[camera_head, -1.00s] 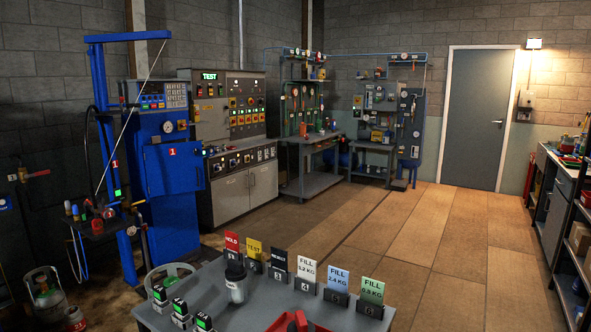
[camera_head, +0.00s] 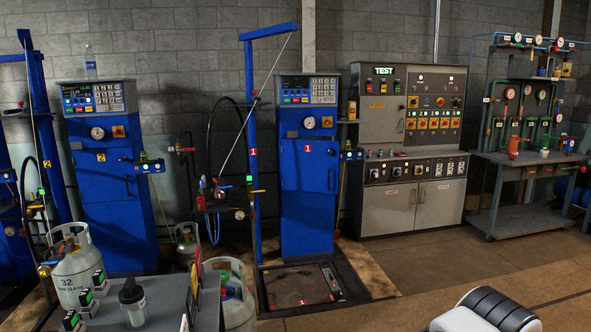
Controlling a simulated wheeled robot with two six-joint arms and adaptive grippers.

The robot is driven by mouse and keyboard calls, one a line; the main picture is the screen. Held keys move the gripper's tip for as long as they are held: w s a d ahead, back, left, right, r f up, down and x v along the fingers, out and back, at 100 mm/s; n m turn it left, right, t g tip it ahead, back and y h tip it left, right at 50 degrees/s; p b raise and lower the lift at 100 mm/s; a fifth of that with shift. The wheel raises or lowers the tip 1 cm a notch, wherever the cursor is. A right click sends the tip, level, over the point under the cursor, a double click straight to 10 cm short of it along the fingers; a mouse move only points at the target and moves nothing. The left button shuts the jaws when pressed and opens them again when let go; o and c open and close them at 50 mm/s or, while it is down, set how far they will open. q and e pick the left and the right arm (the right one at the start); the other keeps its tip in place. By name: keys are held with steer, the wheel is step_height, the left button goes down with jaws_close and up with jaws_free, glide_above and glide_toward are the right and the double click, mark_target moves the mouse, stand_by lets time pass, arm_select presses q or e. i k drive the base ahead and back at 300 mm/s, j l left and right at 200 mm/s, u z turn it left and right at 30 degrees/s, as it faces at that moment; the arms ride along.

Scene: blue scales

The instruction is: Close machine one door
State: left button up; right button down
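Machine one is a blue cabinet (camera_head: 306,225) in the middle of the view, with a keypad panel (camera_head: 308,91) and a round gauge on its upper part. Its door (camera_head: 300,172) is the blue panel at mid height, bearing a red "1" label and a thin handle at its right side. Neither of my grippers is in view.
A blue scale frame (camera_head: 251,150) and a floor platform (camera_head: 300,287) marked 1 stand before machine one. Machine two (camera_head: 112,195) is at left, a grey test cabinet (camera_head: 390,209) at right. A table (camera_head: 165,297) and gas cylinders (camera_head: 75,270) fill the lower left. Floor at lower right is mostly open.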

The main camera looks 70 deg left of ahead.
mark_target(308, 166)
steer(key=i+j+u, duration=0.6)
steer(key=i+u, duration=0.85)
steer(key=i+l+u, duration=0.2)
steer(key=i+u, duration=0.25)
steer(key=i+l+u, duration=0.35)
steer(key=i+u, duration=0.15)
